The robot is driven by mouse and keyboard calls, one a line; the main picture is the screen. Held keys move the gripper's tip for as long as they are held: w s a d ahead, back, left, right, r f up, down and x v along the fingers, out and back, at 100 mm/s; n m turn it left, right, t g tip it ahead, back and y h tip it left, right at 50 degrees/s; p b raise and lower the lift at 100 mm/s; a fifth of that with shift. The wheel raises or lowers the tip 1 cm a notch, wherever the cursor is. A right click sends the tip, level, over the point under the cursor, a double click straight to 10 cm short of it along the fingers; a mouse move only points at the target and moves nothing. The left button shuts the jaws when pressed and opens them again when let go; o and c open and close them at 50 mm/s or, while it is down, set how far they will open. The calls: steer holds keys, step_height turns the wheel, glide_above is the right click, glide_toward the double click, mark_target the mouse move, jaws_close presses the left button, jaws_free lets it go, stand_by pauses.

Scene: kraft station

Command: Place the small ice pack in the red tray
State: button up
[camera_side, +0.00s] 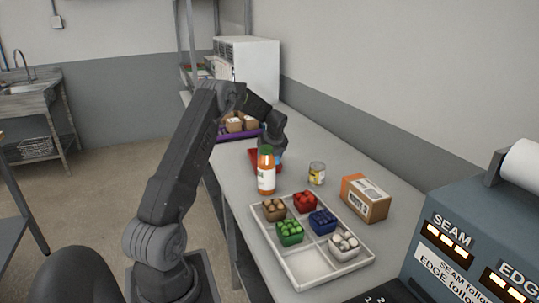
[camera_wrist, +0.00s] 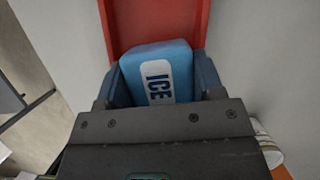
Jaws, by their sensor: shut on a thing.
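The small ice pack (camera_wrist: 160,60) is a blue block with a white ICE label, seen in the wrist view. My gripper (camera_wrist: 162,78) is shut on it, with one finger on each side. The red tray (camera_wrist: 156,20) shows beyond and around the far end of the pack. I cannot tell whether the pack touches the tray floor. In the side view, only a small part of the red tray (camera_side: 252,155) shows, behind the orange bottle and beside my gripper (camera_side: 274,153). The pack is mostly hidden there.
A can (camera_side: 317,173) and a cardboard box (camera_side: 366,200) stand to the right. A white compartment tray (camera_side: 308,262) holds several colored punnets. A purple tray (camera_side: 239,135) with boxes lies behind.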

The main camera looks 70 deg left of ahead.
steer(key=o, duration=1)
steer(key=shift+f, duration=0.1)
steer(key=shift+r, duration=0.3)
steer(key=v, duration=1.2)
steer(key=s+d+r+n+t+h, duration=0.15)
steer(key=d+r+n, duration=0.3)
steer(key=d, duration=0.65)
steer(key=s+d+r+n+t, duration=0.1)
steer(key=d+r+n+t, duration=0.3)
steer(key=d, duration=0.8)
steer(key=s+d+n+h, duration=0.1)
steer(key=s+d+n, duration=0.2)
steer(key=s+d, duration=0.2)
steer(key=s+d+f+n+h, duration=0.1)
steer(key=s+d+n, duration=0.2)
steer(key=s+d, duration=0.3)
steer(key=s+d+f+n+h, duration=0.1)
steer(key=s+d+n, duration=0.2)
steer(key=s+d, duration=0.3)
steer(key=shift+s+d+f+n, duration=0.1)
steer(key=shift+d+n, duration=0.05)
steer(key=shift+d, duration=0.4)
steer(key=shift+d+f+n, duration=0.1)
steer(key=shift+d, duration=0.45)
